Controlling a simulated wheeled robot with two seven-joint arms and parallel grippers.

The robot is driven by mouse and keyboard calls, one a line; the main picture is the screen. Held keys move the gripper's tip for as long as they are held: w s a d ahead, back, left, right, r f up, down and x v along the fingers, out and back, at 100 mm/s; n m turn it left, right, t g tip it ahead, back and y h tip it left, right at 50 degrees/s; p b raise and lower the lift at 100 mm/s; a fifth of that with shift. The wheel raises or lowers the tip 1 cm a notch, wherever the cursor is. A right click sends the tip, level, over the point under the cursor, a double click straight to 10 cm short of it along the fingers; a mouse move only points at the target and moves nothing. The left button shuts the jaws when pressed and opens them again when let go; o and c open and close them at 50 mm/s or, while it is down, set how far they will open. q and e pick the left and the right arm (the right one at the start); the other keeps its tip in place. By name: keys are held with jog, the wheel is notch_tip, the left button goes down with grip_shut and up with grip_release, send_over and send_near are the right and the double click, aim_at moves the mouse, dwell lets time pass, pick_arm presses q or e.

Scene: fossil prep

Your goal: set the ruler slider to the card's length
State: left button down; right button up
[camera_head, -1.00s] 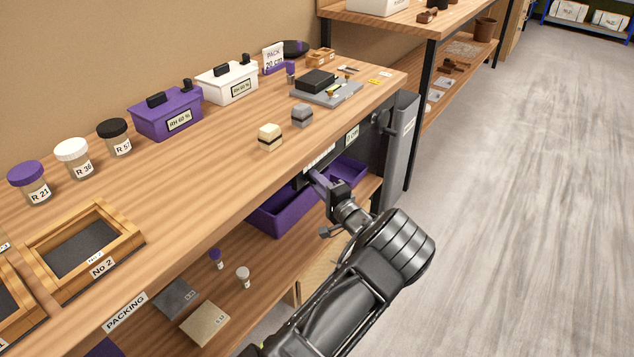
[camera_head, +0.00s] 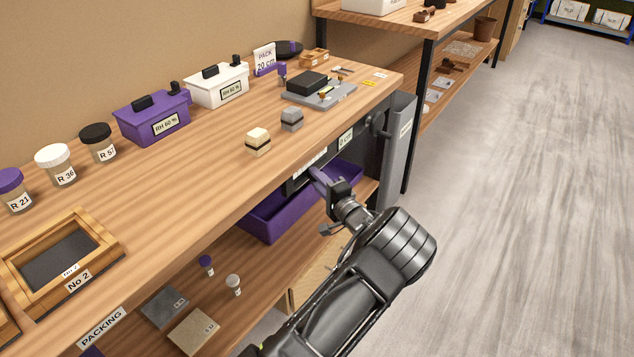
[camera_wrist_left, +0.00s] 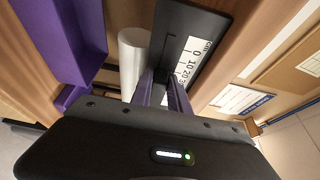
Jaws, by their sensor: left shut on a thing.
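The card (camera_head: 264,58) stands at the back of the bench and reads "PACK 20 cm". The ruler is a dark board with a white scale (camera_head: 310,162) under the bench's front edge. In the left wrist view its scale (camera_wrist_left: 192,55) shows "cm" and 0, 10, 20, with part of a further number beside the fingers. My left gripper (camera_head: 320,178) is at the ruler, its purple fingers shut on a small part that I take to be the slider; they hide most of it. In the wrist view the fingertips (camera_wrist_left: 165,82) lie beside the scale. My right gripper is not in view.
A purple tray (camera_head: 258,215) hangs under the bench close to my left gripper. A white cylinder (camera_wrist_left: 133,55) is beside the fingers in the wrist view. Boxes, jars, small blocks and frames stand on the bench top. The floor at the right is clear.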

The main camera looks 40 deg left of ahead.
pick_arm(q)
jog(key=shift+s, duration=0.35)
jog(key=c, duration=1.2)
grip_release()
jog(key=shift+c, duration=0.2)
jog(key=shift+d, duration=0.1)
jog(key=v, duration=0.7)
jog(key=shift+d, duration=0.35)
jog(key=shift+s, duration=0.1)
